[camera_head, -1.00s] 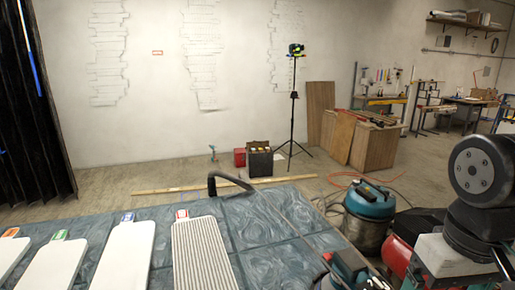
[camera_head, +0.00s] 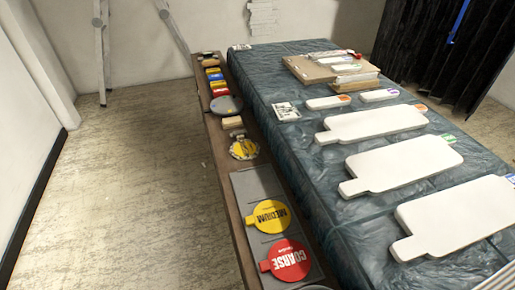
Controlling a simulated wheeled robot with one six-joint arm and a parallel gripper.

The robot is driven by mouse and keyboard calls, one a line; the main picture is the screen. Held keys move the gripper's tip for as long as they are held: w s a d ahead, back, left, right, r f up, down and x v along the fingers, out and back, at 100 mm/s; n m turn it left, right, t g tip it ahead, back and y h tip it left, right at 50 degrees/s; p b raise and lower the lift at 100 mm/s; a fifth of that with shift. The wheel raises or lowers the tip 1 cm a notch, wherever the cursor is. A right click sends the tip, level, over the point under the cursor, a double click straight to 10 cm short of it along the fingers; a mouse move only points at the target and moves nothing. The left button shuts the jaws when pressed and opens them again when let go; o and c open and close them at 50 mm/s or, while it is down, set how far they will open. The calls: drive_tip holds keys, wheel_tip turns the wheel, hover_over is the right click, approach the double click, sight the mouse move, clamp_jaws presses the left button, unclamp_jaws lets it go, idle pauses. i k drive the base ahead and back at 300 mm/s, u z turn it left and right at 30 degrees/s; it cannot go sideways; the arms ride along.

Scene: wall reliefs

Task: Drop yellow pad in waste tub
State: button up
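A yellow round pad (camera_head: 269,216) with a tab, marked MEDIUM, lies on a grey tray (camera_head: 244,184) along the narrow wooden ledge. A red round pad (camera_head: 287,261) marked COARSE lies just in front of it on the same tray. A smaller round yellow item (camera_head: 243,149) lies farther back on the ledge; I cannot tell what it is. I cannot make out a waste tub. My gripper is not in view.
A table under dark plastic sheeting (camera_head: 330,210) holds several white paddle-shaped boards (camera_head: 375,123). Small coloured blocks (camera_head: 216,83) and a grey round dish (camera_head: 226,105) sit farther along the ledge. The floor (camera_head: 135,190) on the left is clear.

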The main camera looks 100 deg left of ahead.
sight(244, 149)
drive_tip(key=u, duration=0.05)
drive_tip(key=k, duration=1.5)
drive_tip(key=u, duration=2.1)
drive_tip(key=i, duration=0.55)
drive_tip(key=u, duration=1.1)
drive_tip(key=i, duration=1.1)
drive_tip(key=z, duration=1.85)
